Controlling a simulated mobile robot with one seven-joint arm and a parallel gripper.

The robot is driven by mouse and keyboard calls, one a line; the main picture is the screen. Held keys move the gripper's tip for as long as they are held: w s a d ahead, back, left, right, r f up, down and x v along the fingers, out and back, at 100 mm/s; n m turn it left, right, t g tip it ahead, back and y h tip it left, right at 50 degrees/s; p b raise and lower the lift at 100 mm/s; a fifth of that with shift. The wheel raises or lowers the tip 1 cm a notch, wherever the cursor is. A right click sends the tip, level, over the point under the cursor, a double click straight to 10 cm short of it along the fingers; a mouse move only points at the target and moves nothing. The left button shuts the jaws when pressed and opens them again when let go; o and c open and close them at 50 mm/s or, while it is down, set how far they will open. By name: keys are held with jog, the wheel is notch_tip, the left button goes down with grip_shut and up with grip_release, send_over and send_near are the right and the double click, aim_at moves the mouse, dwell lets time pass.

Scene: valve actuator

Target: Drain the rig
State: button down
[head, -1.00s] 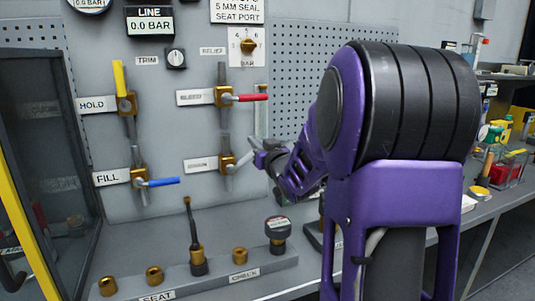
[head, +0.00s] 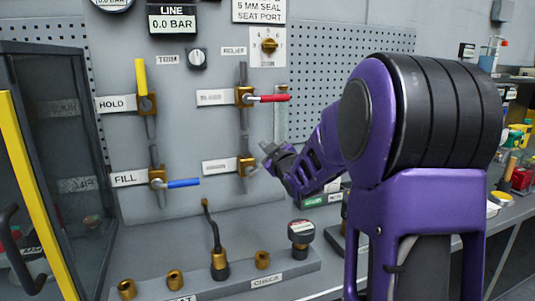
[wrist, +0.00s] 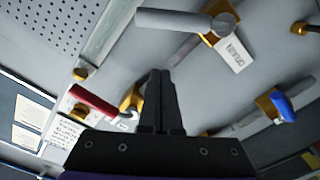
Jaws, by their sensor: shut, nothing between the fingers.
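The drain valve (head: 244,167) is the lower right valve on the grey panel in the head view. Its label reads DRAIN in the wrist view, where its grey handle (wrist: 172,20) sticks out to the left of the brass body, across the pipe. In the head view the handle looks short, and I cannot tell its exact angle. My gripper (head: 268,152) is just right of and slightly above this valve. In the wrist view my gripper (wrist: 160,78) is shut and empty, its fingertips below the grey handle and apart from it in the picture.
The red-handled valve (head: 270,98) is above; its handle is horizontal. The blue FILL handle (head: 182,183) is horizontal and the yellow HOLD handle (head: 140,77) upright. The LINE display (head: 172,19) reads 0.0 BAR. Brass fittings stand on a rail (head: 220,285) below. A yellow-edged cabinet door (head: 30,190) is left.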

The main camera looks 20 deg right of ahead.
jog(key=shift+w+d+f, duration=0.35)
jog(key=shift+d+f, duration=0.25)
jog(key=shift+f, duration=0.2)
jog(key=shift+w+d+f, duration=0.3)
jog(key=shift+d+f, duration=0.25)
jog(key=shift+f, duration=0.2)
jog(key=shift+d, duration=0.2)
jog(key=shift+a+f, duration=0.1)
